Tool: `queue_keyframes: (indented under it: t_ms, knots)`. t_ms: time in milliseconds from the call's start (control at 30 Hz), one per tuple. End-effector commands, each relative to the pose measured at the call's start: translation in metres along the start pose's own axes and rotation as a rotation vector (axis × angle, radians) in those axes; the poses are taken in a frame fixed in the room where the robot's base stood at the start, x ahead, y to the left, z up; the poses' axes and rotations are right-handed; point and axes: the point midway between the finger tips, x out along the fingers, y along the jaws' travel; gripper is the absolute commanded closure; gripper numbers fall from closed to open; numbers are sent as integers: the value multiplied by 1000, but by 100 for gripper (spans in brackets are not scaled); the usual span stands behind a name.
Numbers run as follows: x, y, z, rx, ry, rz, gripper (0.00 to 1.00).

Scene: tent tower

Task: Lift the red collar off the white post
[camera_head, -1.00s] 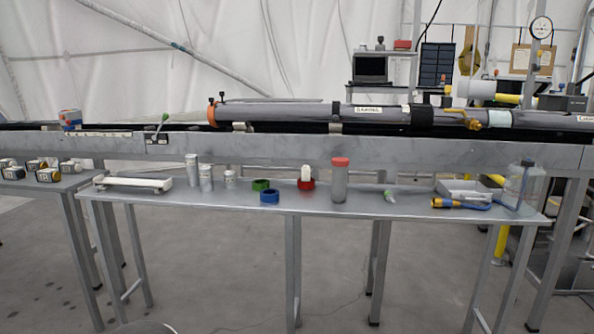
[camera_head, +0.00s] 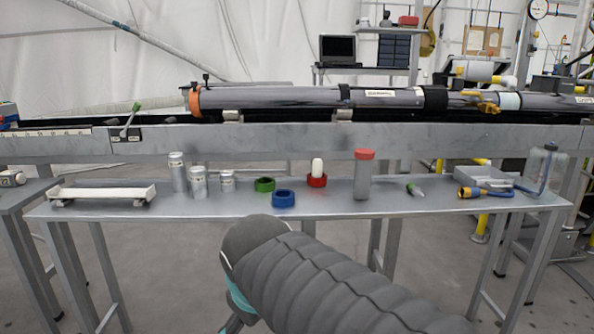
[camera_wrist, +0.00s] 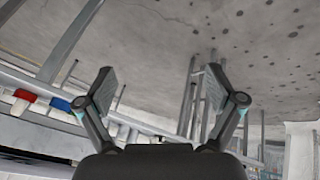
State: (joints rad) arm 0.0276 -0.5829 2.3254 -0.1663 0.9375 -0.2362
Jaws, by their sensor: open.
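The red collar (camera_head: 317,181) sits around the base of the short white post (camera_head: 317,166) on the grey metal table (camera_head: 400,203), towards its middle. The post stands upright, and its rounded top shows above the collar. My gripper (camera_wrist: 160,95) shows in the wrist view with its two fingers wide apart and nothing between them. In the head view my arm reaches up in front of the table, and the fingers are mostly hidden. My gripper is apart from the collar and the post.
A blue ring (camera_head: 283,198) and a green ring (camera_head: 264,184) lie left of the collar. A tall red-capped cylinder (camera_head: 362,176) stands close on its right. Metal canisters (camera_head: 198,182) and a white rack (camera_head: 102,194) are further left. A yellow-and-blue tool (camera_head: 484,192) lies right.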

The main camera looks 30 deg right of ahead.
Motion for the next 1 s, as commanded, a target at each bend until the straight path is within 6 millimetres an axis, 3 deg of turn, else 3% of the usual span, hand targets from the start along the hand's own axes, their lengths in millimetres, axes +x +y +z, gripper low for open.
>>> queue_keyframes:
  t_ms: [100,367,700,900,1000]
  knots:
    - [7,45,-36,-207,-67,96,7]
    - [25,144,-109,-665,-265,273,7]
    - [68,266,-194,-1216,-645,404,7]
    - [94,322,-226,-1455,-882,415,7]
    - [102,339,-236,-1529,-966,411,7]
